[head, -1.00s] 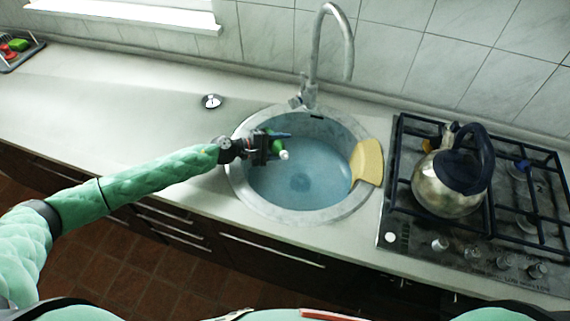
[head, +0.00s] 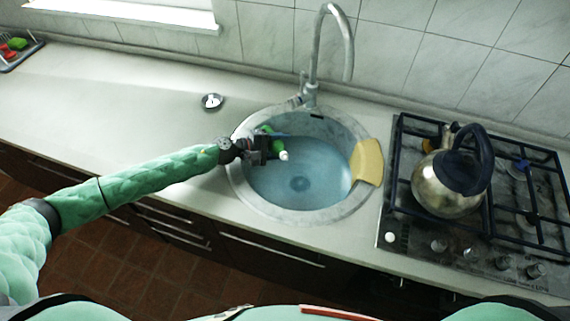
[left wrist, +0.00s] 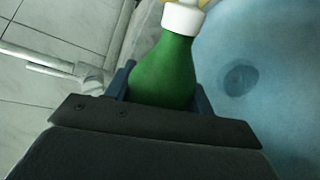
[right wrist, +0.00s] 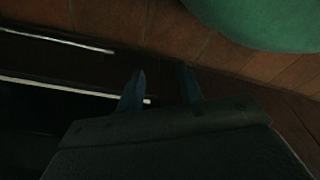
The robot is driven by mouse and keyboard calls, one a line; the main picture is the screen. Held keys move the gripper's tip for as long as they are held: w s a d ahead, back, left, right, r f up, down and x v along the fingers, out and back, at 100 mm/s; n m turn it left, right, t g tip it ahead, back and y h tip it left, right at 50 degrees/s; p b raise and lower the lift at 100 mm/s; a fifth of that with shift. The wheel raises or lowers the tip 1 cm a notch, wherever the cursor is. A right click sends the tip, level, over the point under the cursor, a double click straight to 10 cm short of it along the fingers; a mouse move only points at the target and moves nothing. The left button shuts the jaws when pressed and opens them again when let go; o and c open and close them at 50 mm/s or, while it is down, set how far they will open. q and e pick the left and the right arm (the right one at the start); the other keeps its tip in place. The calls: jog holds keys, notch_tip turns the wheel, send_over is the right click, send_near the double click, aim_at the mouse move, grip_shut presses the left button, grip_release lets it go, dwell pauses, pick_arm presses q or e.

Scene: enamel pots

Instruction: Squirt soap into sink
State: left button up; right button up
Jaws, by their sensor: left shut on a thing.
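A round grey sink (head: 352,204) with a bluish basin is set in the counter. My left gripper (head: 268,148) is over the left part of the basin. It is shut on a green soap bottle (left wrist: 165,72) with a white cap, which lies tipped with its white tip pointing over the basin. The bottle shows only in part in the head view, as most of it is hidden by the gripper. The sink drain (left wrist: 239,78) shows beyond the cap in the left wrist view. My right gripper (right wrist: 160,88) is open and empty, low in front of the dark drawers.
A yellow cloth or board (head: 367,161) rests on the sink's right rim. The tap (head: 318,60) arches behind the sink. A metal kettle (head: 445,182) stands on the gas hob (head: 405,228) to the right. A drain plug (head: 212,101) lies on the counter, whose left side is mostly clear.

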pick_arm(q)
jog(key=shift+w+f, duration=0.1)
jog(key=shift+w, duration=0.05)
jog(key=shift+w+p, duration=0.1)
jog(key=shift+p, duration=0.2)
jog(key=shift+r+m+b, duration=0.3)
jog(key=shift+b, duration=0.05)
pick_arm(e)
jog(key=shift+s+d, duration=0.1)
dwell(0.7)
pick_arm(q)
jog(key=shift+w+a+r, duration=0.1)
pick_arm(e)
jog(key=shift+r, duration=0.1)
